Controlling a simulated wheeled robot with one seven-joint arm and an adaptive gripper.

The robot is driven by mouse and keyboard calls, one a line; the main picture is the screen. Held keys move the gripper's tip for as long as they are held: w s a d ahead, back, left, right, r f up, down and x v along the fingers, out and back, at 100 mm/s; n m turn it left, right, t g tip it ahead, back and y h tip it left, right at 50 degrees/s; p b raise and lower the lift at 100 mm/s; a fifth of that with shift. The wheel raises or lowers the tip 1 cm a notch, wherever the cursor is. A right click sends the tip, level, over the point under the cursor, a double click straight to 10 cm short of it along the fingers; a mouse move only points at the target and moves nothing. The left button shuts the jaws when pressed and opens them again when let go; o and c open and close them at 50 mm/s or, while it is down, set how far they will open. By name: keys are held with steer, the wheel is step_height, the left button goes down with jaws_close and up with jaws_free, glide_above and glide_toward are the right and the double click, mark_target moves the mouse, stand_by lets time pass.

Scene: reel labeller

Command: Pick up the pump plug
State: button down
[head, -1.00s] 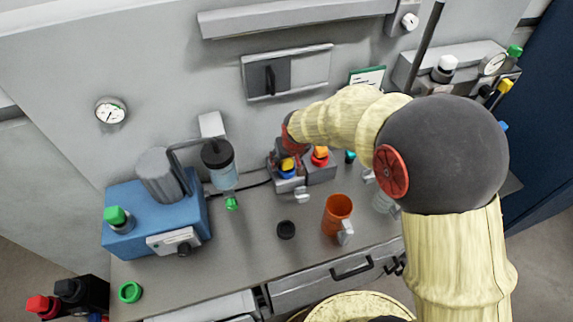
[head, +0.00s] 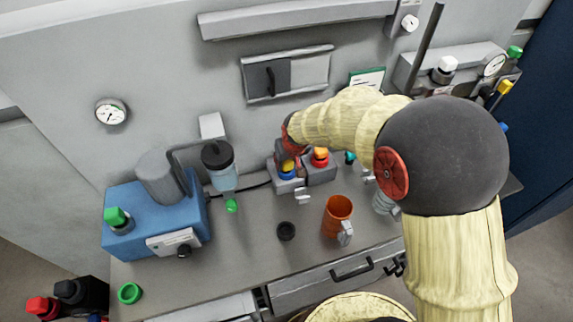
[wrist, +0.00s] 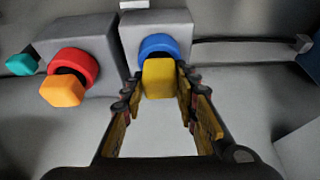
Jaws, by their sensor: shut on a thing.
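The yellow plug, which I take as the pump plug (wrist: 159,80), is at the blue ring (wrist: 158,44) of a grey socket block (wrist: 150,24) in the wrist view. It overlaps the ring's near edge; I cannot tell how deep it sits. My gripper (wrist: 157,84) is shut on it, one finger on each side. In the head view my gripper (head: 291,155) is over the blue-ringed block (head: 288,186) and hides most of the plug.
A second block beside it has a red ring (wrist: 74,64) with an orange plug (wrist: 62,91). A teal piece (wrist: 21,65) lies beyond. A blue pump (head: 140,235) stands left. An orange cup (head: 337,214) and a black cap (head: 286,231) are in front.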

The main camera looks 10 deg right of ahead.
steer(key=shift+r, duration=0.1)
steer(key=shift+r, duration=0.25)
steer(key=r+p, duration=0.1)
steer(key=r, duration=0.2)
steer(key=shift+s+d+r, duration=0.1)
steer(key=shift+s+r, duration=0.1)
steer(key=s+d+r+p, duration=0.1)
steer(key=s+d+r, duration=0.1)
steer(key=s+r, duration=0.35)
steer(key=s+d+r+p, duration=0.1)
steer(key=s+d+r, duration=0.25)
steer(key=s, duration=0.35)
step_height(320, 180, up, 7)
steer(key=p, duration=0.5)
steer(key=shift+s+a, duration=0.15)
steer(key=shift+a, duration=0.3)
